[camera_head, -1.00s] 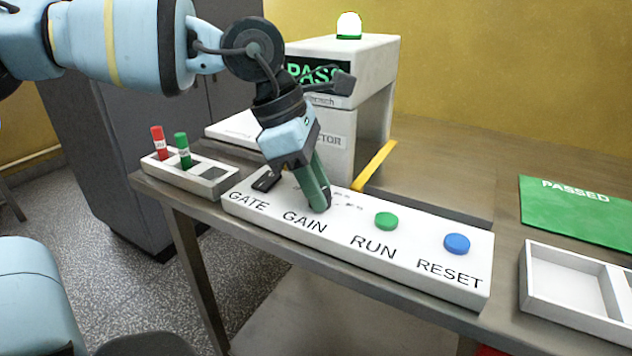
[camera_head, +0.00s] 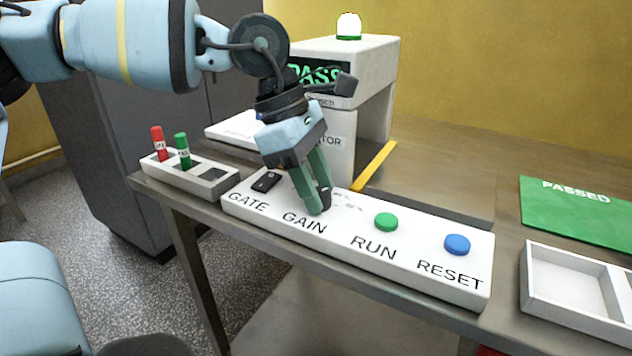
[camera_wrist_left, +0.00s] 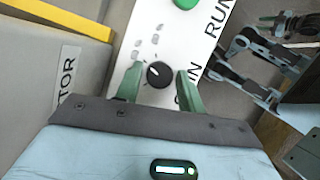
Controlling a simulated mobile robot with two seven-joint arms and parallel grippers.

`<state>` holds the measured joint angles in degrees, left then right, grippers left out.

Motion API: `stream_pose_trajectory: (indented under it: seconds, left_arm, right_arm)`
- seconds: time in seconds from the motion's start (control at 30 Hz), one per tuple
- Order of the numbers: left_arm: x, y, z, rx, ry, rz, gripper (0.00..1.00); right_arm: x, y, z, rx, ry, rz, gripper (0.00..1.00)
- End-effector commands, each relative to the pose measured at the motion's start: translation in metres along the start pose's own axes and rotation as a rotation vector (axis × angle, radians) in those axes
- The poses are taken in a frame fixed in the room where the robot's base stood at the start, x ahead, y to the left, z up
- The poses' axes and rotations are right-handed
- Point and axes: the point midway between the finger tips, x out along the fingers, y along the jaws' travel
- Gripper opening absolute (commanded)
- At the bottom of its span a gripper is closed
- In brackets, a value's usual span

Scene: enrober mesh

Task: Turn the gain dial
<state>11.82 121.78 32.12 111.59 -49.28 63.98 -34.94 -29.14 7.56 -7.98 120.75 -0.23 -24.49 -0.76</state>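The gain dial (camera_wrist_left: 159,74), a small round black knob with a white pointer mark, sits on the white control panel (camera_head: 427,252). In the wrist view my left gripper (camera_wrist_left: 160,72) has its two green fingers on either side of the dial, with white panel showing between each finger and the knob. In the head view the same gripper (camera_head: 319,203) points down at the panel above the word GAIN, and its fingers hide the dial. I cannot tell how far the fingertips are above the panel surface.
The panel also carries a black gate switch (camera_head: 266,181), a green RUN button (camera_head: 386,221) and a blue RESET button (camera_head: 457,243). A detector (camera_head: 375,75) showing PASS stands behind. A holder (camera_head: 213,184) with red and green sticks is left; a white tray (camera_head: 566,273) is right.

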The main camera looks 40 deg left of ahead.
Motion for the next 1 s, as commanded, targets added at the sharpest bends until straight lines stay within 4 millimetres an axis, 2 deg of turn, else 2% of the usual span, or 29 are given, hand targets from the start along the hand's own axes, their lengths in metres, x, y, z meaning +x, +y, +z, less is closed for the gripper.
stream_pose_trajectory:
  seconds: [0.1,0.43,0.8,1.0]
  left_arm:
    - [0.0,0.0,0.0,0.0,0.0,0.0,0.52]
    - [-0.004,0.0,0.0,-0.001,-0.001,0.002,0.52]
    - [-0.059,0.0,0.001,-0.001,-0.002,0.004,0.52]
    - [-0.076,0.0,0.0,0.0,-0.001,0.002,0.52]
  right_arm:
    - [0.0,0.0,0.0,0.0,0.0,0.0,0.36]
    - [0.0,0.0,-0.003,-0.001,0.005,0.0,0.36]
    - [-0.005,-0.002,-0.014,-0.002,0.023,-0.002,0.36]
    - [-0.007,-0.003,-0.016,-0.002,0.025,-0.004,0.36]
